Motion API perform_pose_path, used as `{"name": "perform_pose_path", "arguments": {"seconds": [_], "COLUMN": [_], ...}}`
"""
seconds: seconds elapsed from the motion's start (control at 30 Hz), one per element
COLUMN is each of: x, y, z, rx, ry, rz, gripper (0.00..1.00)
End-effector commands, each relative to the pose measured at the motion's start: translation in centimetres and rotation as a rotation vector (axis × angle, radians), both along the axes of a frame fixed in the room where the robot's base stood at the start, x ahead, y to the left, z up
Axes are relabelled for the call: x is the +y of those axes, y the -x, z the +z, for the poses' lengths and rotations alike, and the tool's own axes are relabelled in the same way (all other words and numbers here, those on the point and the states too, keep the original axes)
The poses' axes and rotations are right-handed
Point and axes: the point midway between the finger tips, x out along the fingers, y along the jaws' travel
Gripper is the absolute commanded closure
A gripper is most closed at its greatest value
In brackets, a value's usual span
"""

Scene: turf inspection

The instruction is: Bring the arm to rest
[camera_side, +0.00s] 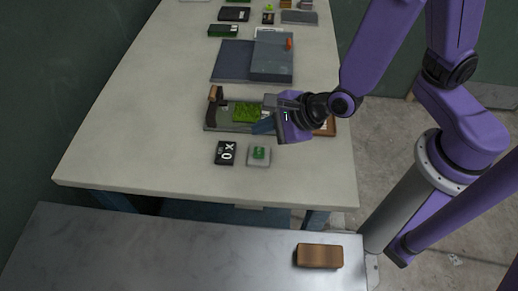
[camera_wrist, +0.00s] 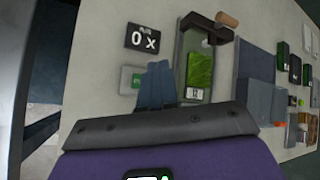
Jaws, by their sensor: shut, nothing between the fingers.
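My gripper (camera_side: 264,126) is above the near part of the pale table (camera_side: 120,150). Its blue fingers are together with nothing between them. In the wrist view the closed fingers (camera_wrist: 157,84) reach over the table between a tray and a small grey block. The tray (camera_side: 213,126) holds a bright green turf piece (camera_side: 245,112), which also shows in the wrist view (camera_wrist: 200,70). My gripper and wrist hide the tray's right part in the side view. I cannot tell how high the fingers are above the table.
A black "0 X" card (camera_side: 225,153) and a grey block with a green button (camera_side: 259,155) lie in front of the tray. Grey panels (camera_side: 232,60) and several small boxes sit farther back. A brown block (camera_side: 319,256) rests on the metal bench (camera_side: 150,255). The table's left side is clear.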

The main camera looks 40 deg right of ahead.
Motion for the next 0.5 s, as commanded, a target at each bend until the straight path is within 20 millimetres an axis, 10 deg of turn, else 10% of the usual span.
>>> {"name": "perform_pose_path", "arguments": {"seconds": [0.27, 0.5], "x": [0.5, 0.1], "y": [1.4, 6.5], "z": [0.7, 3.2], "rx": [0.019, -0.016], "ry": [0.07, 0.304], "rz": [0.178, 0.809], "gripper": [1.0, 1.0]}}
